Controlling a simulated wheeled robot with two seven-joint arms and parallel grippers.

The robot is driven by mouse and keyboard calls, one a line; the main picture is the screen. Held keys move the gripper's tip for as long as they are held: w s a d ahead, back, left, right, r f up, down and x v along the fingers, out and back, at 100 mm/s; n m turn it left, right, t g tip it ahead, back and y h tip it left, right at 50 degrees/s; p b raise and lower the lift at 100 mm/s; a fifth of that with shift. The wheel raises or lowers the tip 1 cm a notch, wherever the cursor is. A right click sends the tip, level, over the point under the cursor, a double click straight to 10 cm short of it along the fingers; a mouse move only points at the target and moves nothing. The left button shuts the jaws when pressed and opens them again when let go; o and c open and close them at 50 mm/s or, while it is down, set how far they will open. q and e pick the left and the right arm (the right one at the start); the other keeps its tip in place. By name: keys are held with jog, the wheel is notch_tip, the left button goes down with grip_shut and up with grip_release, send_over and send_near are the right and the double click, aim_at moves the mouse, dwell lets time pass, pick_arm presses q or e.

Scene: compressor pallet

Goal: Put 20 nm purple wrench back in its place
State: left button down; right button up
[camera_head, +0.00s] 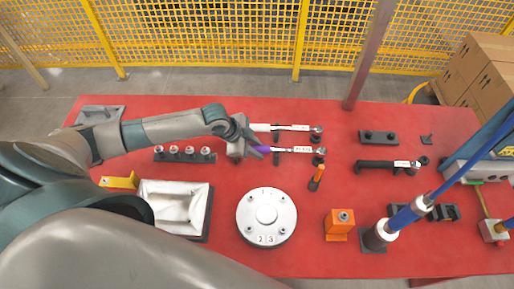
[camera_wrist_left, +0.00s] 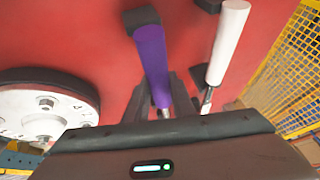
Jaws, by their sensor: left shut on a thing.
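The purple wrench (camera_head: 292,150) has a purple handle and a bright metal shaft with a white label. It lies level, its ratchet head to the right, over small black holders (camera_head: 318,161) in the middle back of the red table. My left gripper (camera_head: 254,147) is shut on its purple handle. In the left wrist view the purple handle (camera_wrist_left: 152,58) runs between the dark fingers (camera_wrist_left: 165,105). I cannot tell whether the wrench rests on the holders or is slightly above them. My right gripper is not in view.
A white-handled wrench (camera_head: 285,127) lies parallel just behind; its handle (camera_wrist_left: 229,40) is close beside the fingers. A black wrench (camera_head: 385,166) lies to the right. An orange-handled tool (camera_head: 318,174) and a round metal disc (camera_head: 267,216) are in front. Red table (camera_head: 330,205) between them is bare.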

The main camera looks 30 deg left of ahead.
pick_arm(q)
jog(key=shift+f, duration=0.4)
jog(key=c, duration=1.4)
grip_release()
jog(key=shift+c, duration=0.2)
jog(key=shift+f, duration=0.1)
jog(key=shift+s, duration=0.1)
jog(key=b+v, duration=0.5)
jog(key=v, duration=1.2)
jog(key=shift+r, duration=0.2)
jog(key=shift+s, duration=0.1)
